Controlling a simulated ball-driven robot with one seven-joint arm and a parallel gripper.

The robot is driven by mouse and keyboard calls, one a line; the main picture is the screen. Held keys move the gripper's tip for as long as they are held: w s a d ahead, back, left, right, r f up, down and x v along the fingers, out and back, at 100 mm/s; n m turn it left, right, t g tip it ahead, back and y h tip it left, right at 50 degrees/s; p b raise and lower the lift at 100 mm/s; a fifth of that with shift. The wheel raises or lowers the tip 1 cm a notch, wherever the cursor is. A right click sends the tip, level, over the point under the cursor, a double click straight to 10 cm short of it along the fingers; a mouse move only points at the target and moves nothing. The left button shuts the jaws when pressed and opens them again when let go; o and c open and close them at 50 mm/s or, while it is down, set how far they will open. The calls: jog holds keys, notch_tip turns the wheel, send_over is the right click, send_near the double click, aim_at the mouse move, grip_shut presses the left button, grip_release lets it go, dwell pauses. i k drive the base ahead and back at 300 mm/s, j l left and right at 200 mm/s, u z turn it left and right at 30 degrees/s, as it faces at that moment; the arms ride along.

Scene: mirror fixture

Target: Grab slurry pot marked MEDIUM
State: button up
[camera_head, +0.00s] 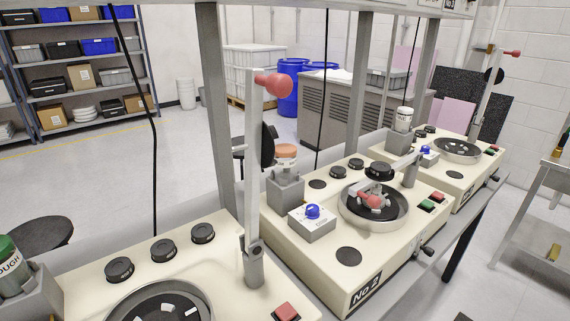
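No label reading MEDIUM is legible. A pot with an orange lid (285,154) stands in a grey holder on the middle machine, marked NO 2; its label is too small to read. A pot with a green lid (10,266) stands in a grey holder at the left edge; its cut-off label shows "OUGH". A white pot (404,116) stands in a grey holder on the far right machine; its label is not readable. My gripper is not in view.
An upright lever with a red knob (272,85) stands left of the orange-lidded pot. The middle machine carries a round dark plate (347,213) and a blue-knobbed box (312,226). Grey posts (218,110) rise behind the machines. A black stool (38,234) stands left.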

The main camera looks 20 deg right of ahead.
aim_at(285, 169)
jog(key=i+l+z, duration=0.25)
jog(key=i+z, duration=0.2)
jog(key=i+l+z, duration=0.1)
jog(key=i+z, duration=0.4)
jog(key=k, duration=0.1)
